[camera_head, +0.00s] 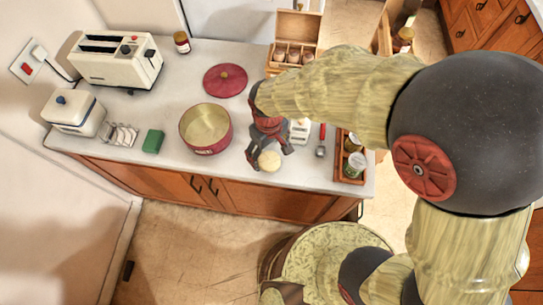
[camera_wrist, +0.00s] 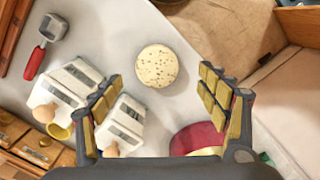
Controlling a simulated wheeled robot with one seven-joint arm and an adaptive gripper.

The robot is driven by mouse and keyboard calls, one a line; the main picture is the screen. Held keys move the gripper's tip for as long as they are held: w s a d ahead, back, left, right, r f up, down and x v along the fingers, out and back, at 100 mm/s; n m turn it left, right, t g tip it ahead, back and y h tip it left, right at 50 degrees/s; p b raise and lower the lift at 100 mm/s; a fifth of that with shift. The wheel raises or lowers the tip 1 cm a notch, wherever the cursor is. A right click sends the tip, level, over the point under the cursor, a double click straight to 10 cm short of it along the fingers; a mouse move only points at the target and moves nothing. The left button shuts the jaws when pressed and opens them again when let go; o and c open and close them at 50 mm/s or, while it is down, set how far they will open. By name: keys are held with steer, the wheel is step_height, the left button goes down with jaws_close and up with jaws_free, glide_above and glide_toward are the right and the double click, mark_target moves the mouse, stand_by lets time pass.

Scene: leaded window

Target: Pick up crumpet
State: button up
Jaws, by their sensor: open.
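The crumpet (camera_head: 269,161) is a pale round disc lying flat on the counter near its front edge. In the wrist view the crumpet (camera_wrist: 157,66) shows a speckled top and lies beyond the fingertips, centred between them. My gripper (camera_head: 270,154) is over the crumpet with its fingers spread. In the wrist view my gripper (camera_wrist: 160,86) is open and empty, with yellow-padded fingers on either side. I cannot tell the exact height above the crumpet.
A red pot (camera_head: 206,128) stands left of my gripper, with a red lid (camera_head: 225,80) behind it. White egg holders (camera_wrist: 65,88) and a red-handled scoop (camera_wrist: 34,63) lie close by. A wooden tray (camera_head: 342,172) with jars stands to the right. The counter's front edge is close.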

mark_target(270, 160)
steer(key=f, duration=0.4)
steer(key=f+b, duration=0.1)
steer(key=f, duration=0.1)
steer(key=shift+w, duration=0.35)
steer(key=shift+r, duration=0.1)
steer(key=shift+c, duration=1.2)
steer(key=c, duration=1)
